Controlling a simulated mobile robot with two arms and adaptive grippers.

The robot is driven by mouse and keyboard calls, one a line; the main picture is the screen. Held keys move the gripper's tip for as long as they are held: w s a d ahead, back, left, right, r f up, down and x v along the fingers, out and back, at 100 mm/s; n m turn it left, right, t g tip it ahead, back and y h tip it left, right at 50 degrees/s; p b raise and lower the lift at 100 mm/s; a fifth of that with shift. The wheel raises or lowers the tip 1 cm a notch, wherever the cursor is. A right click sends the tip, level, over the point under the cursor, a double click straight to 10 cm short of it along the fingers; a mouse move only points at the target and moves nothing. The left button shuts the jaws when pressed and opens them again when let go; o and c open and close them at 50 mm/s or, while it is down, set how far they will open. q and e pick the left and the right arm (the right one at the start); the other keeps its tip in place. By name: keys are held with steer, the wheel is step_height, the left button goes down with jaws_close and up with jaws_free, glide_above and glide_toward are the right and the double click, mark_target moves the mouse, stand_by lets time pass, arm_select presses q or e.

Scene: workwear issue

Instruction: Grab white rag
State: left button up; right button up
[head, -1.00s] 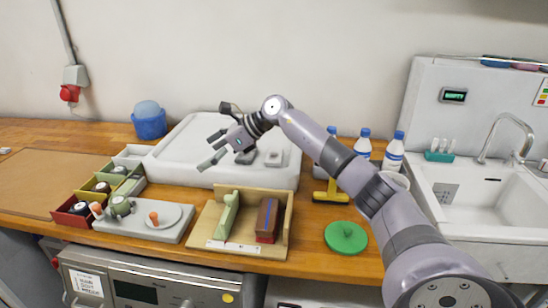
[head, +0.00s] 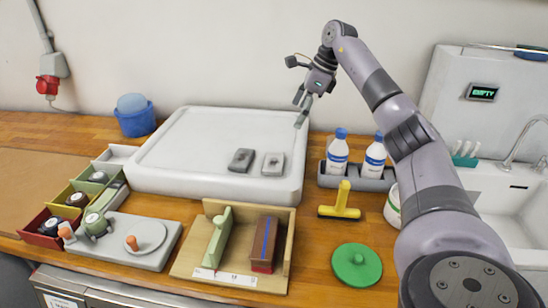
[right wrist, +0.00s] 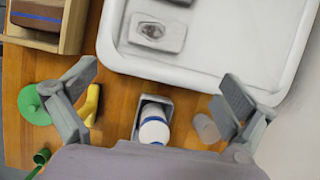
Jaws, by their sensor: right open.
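I cannot make out a white rag in either view. The white tray (head: 160,165) on the bench holds a dark grey block (head: 241,160) and a paler block (head: 273,163) with a dark mark; the paler one also shows in the right wrist view (right wrist: 160,32). My right gripper (head: 301,108) is open and empty, raised above the tray's right back corner. In the right wrist view its fingers (right wrist: 158,78) are spread, with the tray edge and a bottle rack below. My left gripper is not in view.
White bottles (head: 337,152) stand in a grey rack (head: 360,180) right of the tray. A yellow squeegee (head: 340,208), a green lid (head: 356,265) and a wooden box (head: 190,262) are in front. A blue bucket (head: 136,120) stands at left, a sink (head: 505,195) at right.

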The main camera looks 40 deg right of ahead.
steer(key=p, duration=0.1)
glide_toward(274, 160)
steer(key=x, duration=0.2)
steer(key=shift+w+f+p, duration=0.1)
steer(key=shift+f+p, duration=0.2)
steer(key=shift+p, duration=0.05)
steer(key=shift+p+x, duration=0.3)
steer(key=shift+x, duration=0.5)
steer(key=p+x, duration=0.1)
steer(key=x, duration=0.2)
steer(key=shift+w+a+f+p, duration=0.2)
steer(key=shift+f+p, duration=0.1)
steer(key=shift+p, duration=0.1)
steer(key=shift+w+f, duration=0.1)
steer(key=shift+f, duration=0.3)
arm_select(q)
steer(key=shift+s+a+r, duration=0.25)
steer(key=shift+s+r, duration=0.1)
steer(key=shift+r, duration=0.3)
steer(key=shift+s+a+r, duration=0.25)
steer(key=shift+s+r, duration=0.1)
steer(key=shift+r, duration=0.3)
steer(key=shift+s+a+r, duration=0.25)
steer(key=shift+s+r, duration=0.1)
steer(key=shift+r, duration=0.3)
arm_select(e)
steer(key=c, duration=0.9)
